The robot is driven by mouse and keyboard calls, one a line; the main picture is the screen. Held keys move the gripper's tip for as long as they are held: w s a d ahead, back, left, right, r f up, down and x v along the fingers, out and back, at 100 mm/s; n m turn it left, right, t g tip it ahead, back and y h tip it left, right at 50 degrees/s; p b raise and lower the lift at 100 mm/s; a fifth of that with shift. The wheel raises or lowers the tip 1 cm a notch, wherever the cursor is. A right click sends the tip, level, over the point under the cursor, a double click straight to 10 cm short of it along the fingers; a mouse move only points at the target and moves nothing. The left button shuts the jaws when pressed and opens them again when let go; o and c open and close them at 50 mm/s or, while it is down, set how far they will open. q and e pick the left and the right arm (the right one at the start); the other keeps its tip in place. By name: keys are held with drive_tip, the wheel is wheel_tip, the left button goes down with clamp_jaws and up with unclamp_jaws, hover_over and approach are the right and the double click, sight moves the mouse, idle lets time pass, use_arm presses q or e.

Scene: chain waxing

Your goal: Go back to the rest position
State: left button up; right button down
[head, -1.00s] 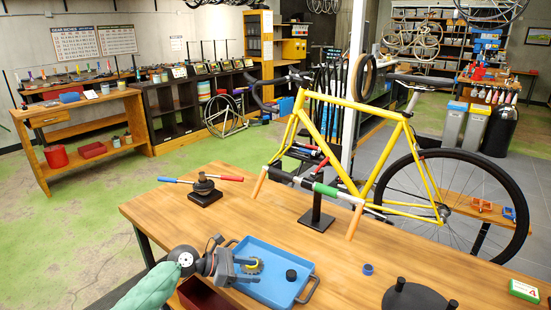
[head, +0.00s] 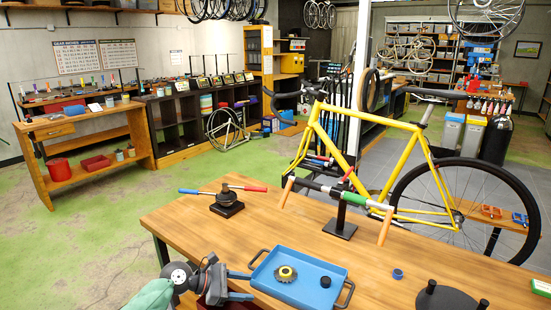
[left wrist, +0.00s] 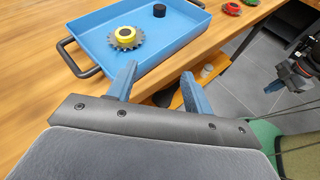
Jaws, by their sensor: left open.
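My left gripper (head: 243,286) is open and empty, just off the table's front left edge, beside the tray's left end. In the left wrist view its two blue fingers (left wrist: 158,76) stand apart with nothing between them. The blue tray (head: 318,272) lies on the wooden table and also shows in the left wrist view (left wrist: 88,38). It holds a yellow-centred sprocket (head: 286,273) and a small black cylinder (head: 325,281).
A yellow bicycle (head: 375,150) stands behind. Green floor at left is open.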

use_arm(q)
drive_tip(key=a+f+m+t+y, duration=0.15)
drive_tip(key=a+m+y, duration=0.45)
drive_tip(key=m, duration=1.3)
drive_tip(key=s+a+f+m+t+y, duration=0.1)
drive_tip(key=s+a+f+m+y, duration=0.1)
drive_tip(key=s+f+y, duration=0.3)
drive_tip(key=s+a+f+m+t+y, duration=0.1)
drive_tip(key=s+a+f+m, duration=0.1)
drive_tip(key=s, duration=0.5)
drive_tip(key=s+d+f+g, duration=0.1)
drive_tip(key=s+f, duration=0.4)
drive_tip(key=s, duration=0.4)
drive_tip(key=s+d+f+n+g, duration=0.1)
drive_tip(key=s+f+g, duration=0.1)
drive_tip(key=s+f, duration=0.3)
drive_tip(key=s+d+f+n+g, duration=0.1)
drive_tip(key=s+f, duration=0.4)
drive_tip(key=s, duration=0.8)
drive_tip(key=shift+f+g, duration=0.2)
drive_tip(key=shift+g, duration=0.45)
